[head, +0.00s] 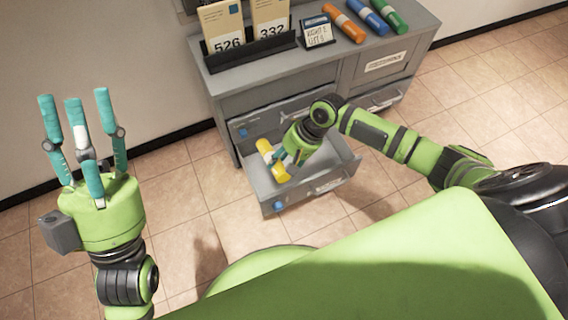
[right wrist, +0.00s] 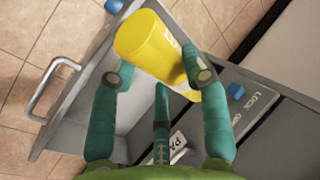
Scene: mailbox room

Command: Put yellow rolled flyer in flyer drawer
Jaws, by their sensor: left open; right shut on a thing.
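The yellow rolled flyer (head: 268,151) is in my right gripper (head: 284,158), just inside or above the pulled-out lower drawer (head: 341,166) of the grey cabinet. In the right wrist view the yellow rolled flyer (right wrist: 150,45) lies slanted between the teal fingers of my right gripper (right wrist: 157,75), with the open drawer (right wrist: 62,125) below. I cannot tell whether the flyer touches the drawer floor. My right gripper is shut on the flyer. My left gripper (head: 77,105) is open and empty, raised at the left, away from the cabinet.
The cabinet top (head: 413,24) bears orange (head: 342,23), blue (head: 367,15) and green (head: 389,14) rolls, a small sign (head: 318,31) and a black rack (head: 252,51) with envelopes marked 526 and 332. Other drawers look closed. Tiled floor (head: 180,190) is free in front.

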